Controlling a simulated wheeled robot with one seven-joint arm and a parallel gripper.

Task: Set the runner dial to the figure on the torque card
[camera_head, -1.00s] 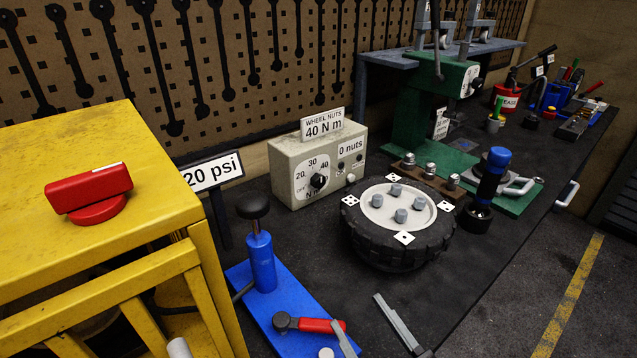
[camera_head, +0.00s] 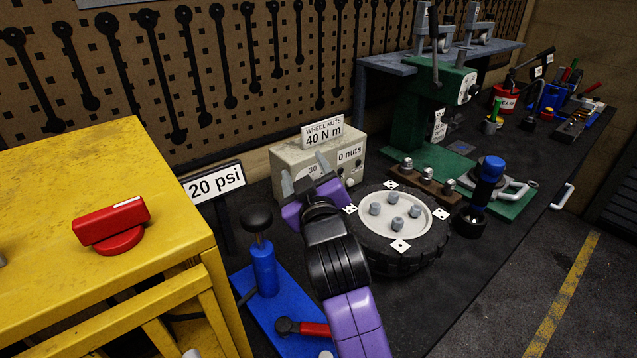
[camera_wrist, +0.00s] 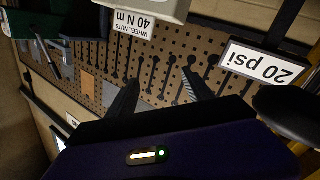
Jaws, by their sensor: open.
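The torque card (camera_head: 322,132) reads "WHEEL NUTS 40 N m" and stands on top of a beige runner box (camera_head: 288,158). The card also shows upside down at the top of the wrist view (camera_wrist: 136,22), under part of the box (camera_wrist: 160,5). My gripper (camera_head: 306,174) is open and empty in front of the box's face. A "0 nuts" label is on the right of the face. I cannot tell whether the fingers touch the dial.
A wheel (camera_head: 400,235) with nuts and white markers lies right of my arm. A yellow cabinet (camera_head: 130,180) with a red handle (camera_head: 112,222) stands left, beside a "20 psi" sign (camera_head: 215,183). A blue pump (camera_head: 263,268) stands in front. A green press (camera_head: 425,110) is behind.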

